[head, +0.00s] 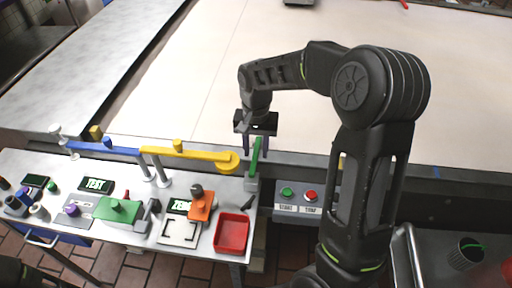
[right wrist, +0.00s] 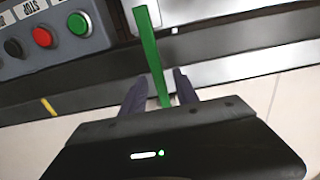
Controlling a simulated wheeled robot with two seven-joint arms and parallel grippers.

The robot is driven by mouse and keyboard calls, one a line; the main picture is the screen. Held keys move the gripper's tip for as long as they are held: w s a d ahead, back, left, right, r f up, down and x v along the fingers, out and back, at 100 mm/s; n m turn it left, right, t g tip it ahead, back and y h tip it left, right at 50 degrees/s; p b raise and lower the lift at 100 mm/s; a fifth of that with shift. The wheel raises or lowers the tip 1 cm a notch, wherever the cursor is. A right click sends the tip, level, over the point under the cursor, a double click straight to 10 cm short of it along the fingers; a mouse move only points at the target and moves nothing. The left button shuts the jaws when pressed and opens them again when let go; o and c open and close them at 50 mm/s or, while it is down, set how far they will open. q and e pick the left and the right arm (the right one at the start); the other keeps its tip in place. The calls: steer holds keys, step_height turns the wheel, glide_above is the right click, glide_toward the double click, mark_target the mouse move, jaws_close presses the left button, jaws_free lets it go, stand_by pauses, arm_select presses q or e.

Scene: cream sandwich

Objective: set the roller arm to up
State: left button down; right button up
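A green lever (head: 255,160) rises from a grey mount at the right end of the work table, beside the conveyor edge; no label shows whether it is the roller arm. A yellow arm (head: 190,153) with a round disc at its right end lies nearly level just left of it. My right gripper (head: 256,150) points down over the green lever. In the right wrist view, the two fingers of the gripper (right wrist: 157,85) are apart, with the green lever (right wrist: 152,55) running between them; I see gaps on both sides. My left gripper is out of view.
A blue arm (head: 103,149) stands farther left. A button box with a green button (head: 287,192) and a red button (head: 311,196) sits right of the lever. A red tray (head: 232,234) and an orange block (head: 201,207) are on the table. The pale belt (head: 180,80) is mostly clear.

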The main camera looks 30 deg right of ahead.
steer(key=shift+c, duration=0.2)
jaws_close()
stand_by(1.1)
